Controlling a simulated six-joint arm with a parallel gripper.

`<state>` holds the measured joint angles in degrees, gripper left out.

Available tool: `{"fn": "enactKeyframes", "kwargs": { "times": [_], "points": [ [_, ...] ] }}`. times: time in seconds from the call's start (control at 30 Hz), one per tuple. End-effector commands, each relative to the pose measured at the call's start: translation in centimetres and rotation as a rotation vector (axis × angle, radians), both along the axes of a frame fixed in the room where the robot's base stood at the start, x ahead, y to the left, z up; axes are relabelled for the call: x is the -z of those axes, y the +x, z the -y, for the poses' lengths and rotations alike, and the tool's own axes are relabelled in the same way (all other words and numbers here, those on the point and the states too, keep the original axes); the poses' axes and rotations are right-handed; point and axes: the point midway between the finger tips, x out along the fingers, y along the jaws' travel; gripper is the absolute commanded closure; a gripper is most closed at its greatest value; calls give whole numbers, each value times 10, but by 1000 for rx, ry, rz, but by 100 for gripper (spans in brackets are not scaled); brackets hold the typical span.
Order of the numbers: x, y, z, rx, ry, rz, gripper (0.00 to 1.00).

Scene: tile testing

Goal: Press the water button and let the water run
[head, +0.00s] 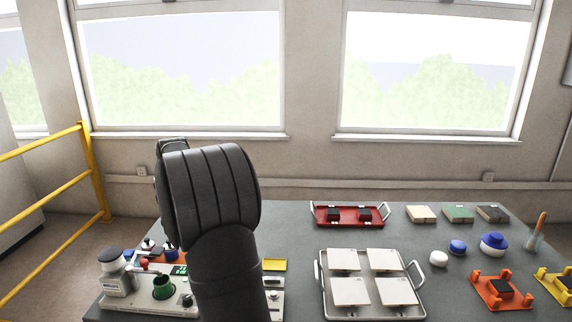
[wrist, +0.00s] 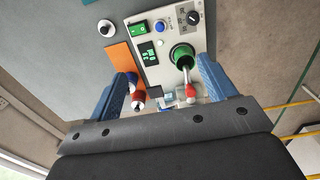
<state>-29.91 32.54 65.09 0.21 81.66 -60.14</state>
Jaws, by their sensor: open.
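The pale machine panel (wrist: 143,22) fills the upper middle of the wrist view. It carries a blue button (wrist: 161,26), which may be the water button, a green switch (wrist: 138,29), a black knob (wrist: 193,17) and a green-lit display (wrist: 148,51). A green cup (wrist: 181,54) sits on it, with a red-tipped part (wrist: 190,91) beside it. My gripper (wrist: 164,67) is open, its two blue fingers apart over the panel and touching nothing that I can see. In the head view my arm hides the gripper and part of the machine (head: 118,300). No running water can be made out.
An orange plate (wrist: 122,56) and small knobbed pieces (wrist: 105,28) lie beside the panel. On the grey table (head: 293,240) are a tray of white tiles (head: 322,290), a red tray (head: 325,222) and orange stands (head: 498,296). A yellow rail (head: 88,170) stands at left.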

Motion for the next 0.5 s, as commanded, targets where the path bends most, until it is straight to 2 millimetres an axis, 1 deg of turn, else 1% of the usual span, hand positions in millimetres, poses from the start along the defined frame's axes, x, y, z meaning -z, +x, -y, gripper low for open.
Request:
{"fn": "enactKeyframes", "kwargs": {
  "times": [0.03, 0.07, 0.1, 0.17, 0.2, 0.37, 0.4, 0.5],
  "points": [
    [0, 0, 0, 0, 0, 0, 33],
    [0, 0, 0, 0, 0, 0, 39],
    [0, 0, 0, 0, 0, 0, 47],
    [0, 0, 0, 0, 0, 0, 59],
    [0, 0, 0, 0, 0, 0, 67],
    [0, 0, 0, 0, 0, 0, 98],
    [0, 0, 0, 0, 0, 0, 100],
    [0, 0, 0, 0, 0, 0, 100]
  ]
}}
